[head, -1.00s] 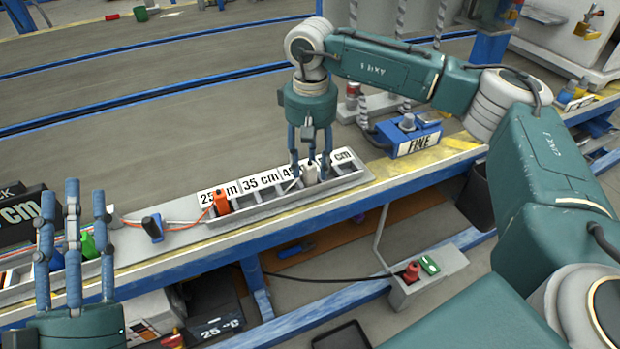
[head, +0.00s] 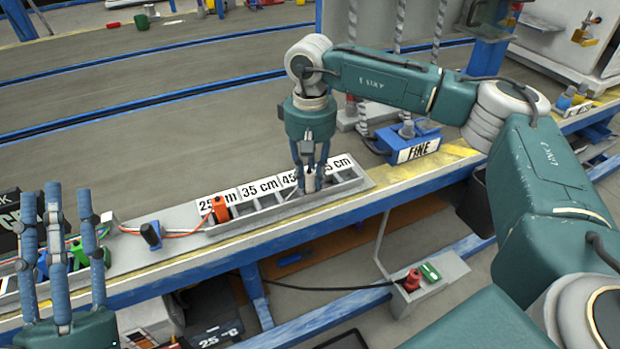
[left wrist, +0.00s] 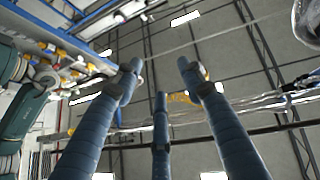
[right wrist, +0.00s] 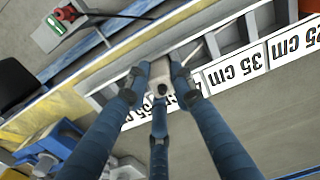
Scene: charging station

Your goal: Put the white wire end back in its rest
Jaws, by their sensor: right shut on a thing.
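The white wire end (head: 310,184) is a small pale block between the fingertips of my right gripper (head: 309,180), at the 45 cm to 55 cm part of the grey compartment rest (head: 268,217). In the right wrist view the fingers of this gripper (right wrist: 157,85) are shut on the white wire end (right wrist: 160,89), over the rest. I cannot tell how deep the end sits in a compartment. My left gripper (head: 70,205) is open and empty, with its fingers pointing up at the left. The left wrist view shows its spread fingers (left wrist: 160,75).
An orange wire end (head: 220,209) stands at the 25 cm compartment. A dark blue peg-like part (head: 151,234) and a green piece (head: 75,256) are further left on the bench. A blue box marked FINE (head: 410,145) stands to the right of the rest.

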